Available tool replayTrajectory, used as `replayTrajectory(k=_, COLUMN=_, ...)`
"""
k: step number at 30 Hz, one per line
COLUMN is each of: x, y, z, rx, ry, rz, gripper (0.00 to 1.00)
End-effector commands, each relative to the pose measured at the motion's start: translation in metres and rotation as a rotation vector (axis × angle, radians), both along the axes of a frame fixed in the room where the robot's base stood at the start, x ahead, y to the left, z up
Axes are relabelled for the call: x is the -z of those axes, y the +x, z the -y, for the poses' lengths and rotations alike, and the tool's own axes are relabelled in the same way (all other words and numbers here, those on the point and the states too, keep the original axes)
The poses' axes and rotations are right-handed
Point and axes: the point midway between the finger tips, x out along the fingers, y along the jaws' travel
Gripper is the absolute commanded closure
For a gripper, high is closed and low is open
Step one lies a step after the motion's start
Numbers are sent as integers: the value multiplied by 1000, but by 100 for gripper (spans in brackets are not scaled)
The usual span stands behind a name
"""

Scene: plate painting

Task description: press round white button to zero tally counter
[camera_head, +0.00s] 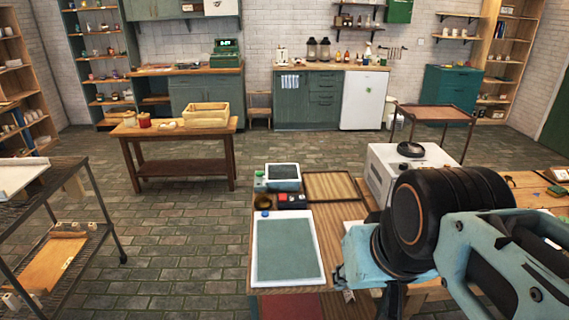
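My arm reaches in from the right over the wooden table (335,250). My gripper (365,285) points down above its front edge, largely hidden behind my wrist, so its opening cannot be made out. Near the table's back left corner is a small light device with a dark panel (283,171). I cannot tell for sure which one is the tally counter. My gripper appears apart from both, nearer the camera and to the right.
A grey-green mat on a white board (288,250) lies at the table's front left. A framed brown tray (331,186) and a white boxy machine (380,170) stand behind. A small green item (260,183) and a dark blue-topped jar (263,203) stand at the left edge.

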Motion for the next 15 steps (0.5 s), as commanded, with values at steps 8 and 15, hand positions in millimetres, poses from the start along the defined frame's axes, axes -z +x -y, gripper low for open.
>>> replayTrajectory(k=8, x=0, y=0, z=0, rx=0, ry=0, rz=0, gripper=100)
replayTrajectory(k=15, x=0, y=0, z=0, rx=0, ry=0, rz=0, gripper=100)
